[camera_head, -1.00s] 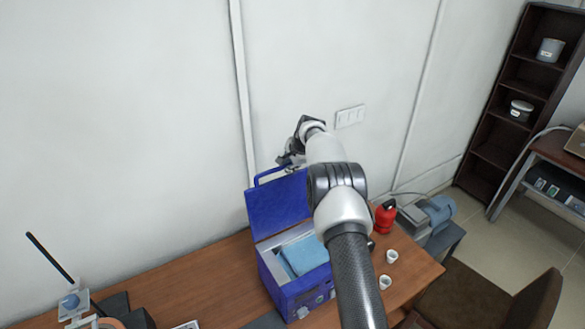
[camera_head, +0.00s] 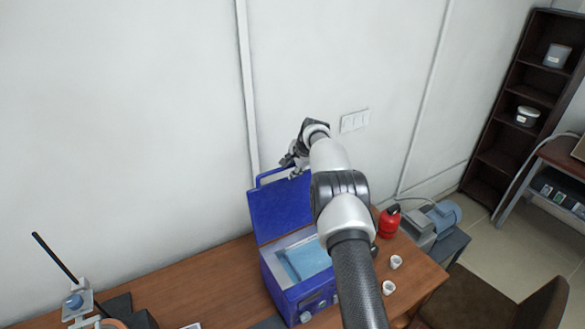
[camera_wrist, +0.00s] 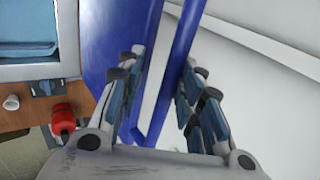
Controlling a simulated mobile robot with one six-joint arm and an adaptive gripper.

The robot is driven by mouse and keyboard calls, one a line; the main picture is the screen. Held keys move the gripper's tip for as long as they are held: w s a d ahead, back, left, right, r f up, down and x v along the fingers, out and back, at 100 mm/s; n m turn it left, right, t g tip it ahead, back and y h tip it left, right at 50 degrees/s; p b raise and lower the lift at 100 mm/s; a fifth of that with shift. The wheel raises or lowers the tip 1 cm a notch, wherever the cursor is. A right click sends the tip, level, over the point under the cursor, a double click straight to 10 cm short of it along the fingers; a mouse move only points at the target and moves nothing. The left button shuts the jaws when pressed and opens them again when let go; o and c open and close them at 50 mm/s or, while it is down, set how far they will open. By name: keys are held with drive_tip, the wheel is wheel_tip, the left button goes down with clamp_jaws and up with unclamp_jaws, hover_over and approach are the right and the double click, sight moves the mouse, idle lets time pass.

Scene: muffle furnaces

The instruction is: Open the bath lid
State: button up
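The blue bath (camera_head: 292,299) stands on the wooden table with its blue lid (camera_head: 279,212) raised, upright near the wall. Pale blue contents (camera_head: 305,260) show inside the open top. My gripper (camera_head: 290,163) is at the upper right of the lid, by the lid's handle (camera_head: 265,179). In the wrist view the gripper's fingers (camera_wrist: 163,88) are spread, one on each side of the blue handle bar (camera_wrist: 172,75). The lid panel (camera_wrist: 97,45) shows to the left. I cannot tell whether a finger touches the handle. My arm hides part of the bath's right side.
A red bottle (camera_head: 389,221) and two white cups (camera_head: 396,262) (camera_head: 388,287) stand on the table (camera_head: 200,275) right of the bath. A grey-blue pump-like device (camera_head: 440,216) is farther right. A stand with a rod (camera_head: 55,258) is at left. The wall is close behind the lid.

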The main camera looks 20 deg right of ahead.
drive_tip(key=shift+s, duration=0.1)
drive_tip(key=v, duration=1.1)
drive_tip(key=shift+s+r, duration=0.15)
drive_tip(key=shift+r, duration=0.25)
drive_tip(key=s+a+n+b, duration=0.8)
drive_tip(key=s+a+b, duration=0.85)
drive_tip(key=s, duration=0.25)
drive_tip(key=s+a+f+n+b, duration=0.2)
drive_tip(key=s+f, duration=0.4)
drive_tip(key=s, duration=0.3)
drive_tip(key=s+a+f+n+g+b, duration=0.1)
drive_tip(key=s+a+f+n+b, duration=0.2)
drive_tip(key=s+f+b, duration=0.3)
drive_tip(key=s+a+f+n+b, duration=0.2)
drive_tip(key=s+f+n+b, duration=0.2)
drive_tip(key=s, duration=1)
wheel_tip(320, 180, down, 3)
drive_tip(key=shift+s+a+r+g+b, duration=0.1)
drive_tip(key=shift+s+a+g+b, duration=0.15)
drive_tip(key=shift+b, duration=0.75)
